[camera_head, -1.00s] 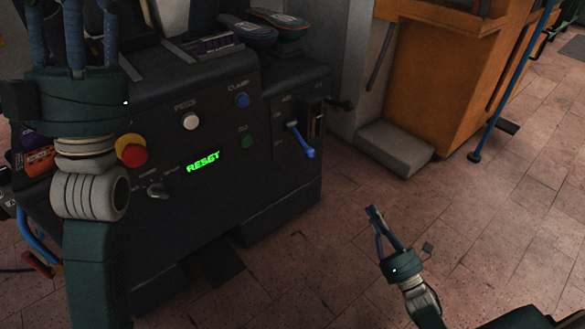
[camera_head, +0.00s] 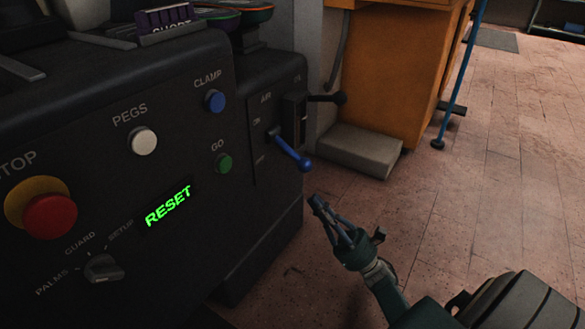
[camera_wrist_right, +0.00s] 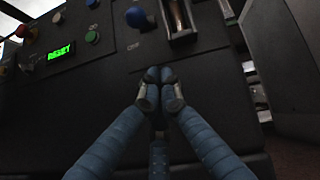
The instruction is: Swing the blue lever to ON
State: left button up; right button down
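The blue lever (camera_head: 291,150) is on the right part of the dark machine front, under the AIR label. It slants down and right from its pivot, with its knob about level with the lower label, below ON. My right gripper (camera_head: 316,202) is below and slightly right of the knob, apart from it in the head view. In the right wrist view its fingertips (camera_wrist_right: 157,76) meet with nothing between them, and the lever's blue knob (camera_wrist_right: 138,18) shows ahead, up and slightly left. My left gripper is out of view.
A black-knobbed lever (camera_head: 335,98) sticks out right of the blue lever. The red stop button (camera_head: 50,215), white PEGS button (camera_head: 143,140), blue CLAMP button (camera_head: 214,100) and green GO button (camera_head: 224,163) are left. The display (camera_head: 168,206) reads RESET.

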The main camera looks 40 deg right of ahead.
aim_at(291, 153)
jog(key=b+x, duration=0.2)
jog(key=x, duration=0.8)
jog(key=shift+w+a, duration=0.1)
jog(key=s+r, duration=0.2)
jog(key=r, duration=0.1)
jog(key=shift+s+r+b, duration=0.1)
jog(key=shift+r+b, duration=0.05)
jog(key=shift+b, duration=0.25)
